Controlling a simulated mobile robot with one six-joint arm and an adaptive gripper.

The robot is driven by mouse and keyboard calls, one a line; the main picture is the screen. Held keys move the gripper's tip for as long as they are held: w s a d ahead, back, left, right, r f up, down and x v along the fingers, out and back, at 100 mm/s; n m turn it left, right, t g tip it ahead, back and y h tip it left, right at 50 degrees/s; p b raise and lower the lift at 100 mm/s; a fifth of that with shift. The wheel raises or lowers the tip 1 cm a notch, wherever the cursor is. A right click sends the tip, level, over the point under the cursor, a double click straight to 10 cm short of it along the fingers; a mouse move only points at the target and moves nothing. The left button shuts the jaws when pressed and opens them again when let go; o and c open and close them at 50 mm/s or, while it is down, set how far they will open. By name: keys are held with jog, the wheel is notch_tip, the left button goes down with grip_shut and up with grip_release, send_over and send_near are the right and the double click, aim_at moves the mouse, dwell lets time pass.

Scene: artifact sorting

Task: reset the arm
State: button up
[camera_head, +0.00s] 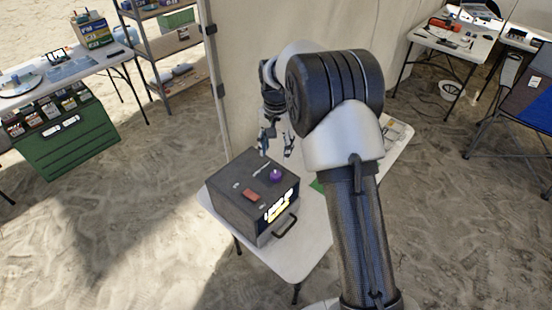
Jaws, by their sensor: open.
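My gripper (275,146) is open and hangs just above the far edge of a dark grey box, with nothing seen between its fingers. My arm rises from the bottom of the view and bends down to the gripper. The dark box (232,203) stands on a white table (305,258). On its top are a purple round knob-like piece (276,176) and a red block (250,195). Its front has a lit yellow-white panel (276,207) and a handle (286,226). My arm hides much of the table's right part.
A pale tent wall (235,70) is close behind my arm. A blue chair (530,100) and another table (455,42) are at the right. Sand between is open.

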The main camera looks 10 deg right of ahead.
jog(key=shift+r, duration=0.6)
jog(key=s+r+n+t+b, duration=0.2)
jog(key=s+r+n, duration=0.1)
jog(key=s+r, duration=1.35)
jog(key=s+f+n+t, duration=0.1)
jog(key=s+n, duration=0.1)
jog(key=s, duration=0.8)
jog(key=s+f+n+t+b, duration=0.1)
jog(key=s+f, duration=0.1)
jog(key=s, duration=0.8)
jog(key=shift+n+t, duration=0.3)
jog(key=shift+n, duration=0.1)
jog(key=shift+w+f, duration=0.1)
dwell(0.9)
